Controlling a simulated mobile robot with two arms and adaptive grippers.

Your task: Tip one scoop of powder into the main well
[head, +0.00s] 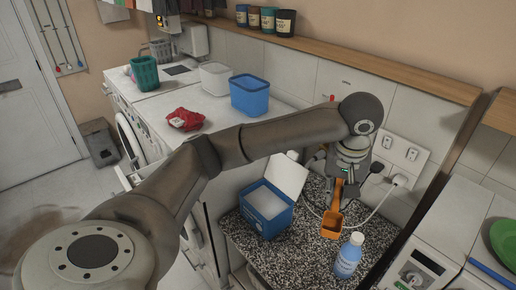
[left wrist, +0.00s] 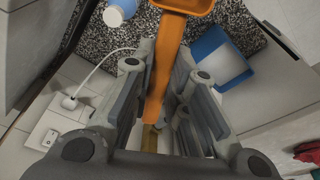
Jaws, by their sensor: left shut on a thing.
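My left gripper (head: 340,182) is shut on the handle of an orange scoop (head: 332,222). In the left wrist view the scoop's handle (left wrist: 166,70) runs between the fingers (left wrist: 158,95), with its bowl at the top edge. The scoop hangs above the speckled counter, right of a blue box (head: 266,210) of white powder with its lid open. The box also shows in the left wrist view (left wrist: 222,62). I cannot tell whether the scoop holds powder. What looks like a pulled-out washer drawer (head: 130,176) is partly hidden by my arm; its wells cannot be made out. My right gripper is not in view.
A blue bottle (head: 348,257) stands on the counter (head: 300,258) close to the scoop. A white cable runs to a wall socket (head: 399,180) behind. A red cloth packet (head: 185,119), a blue tub (head: 249,95) and a green basket (head: 144,73) sit on the machines.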

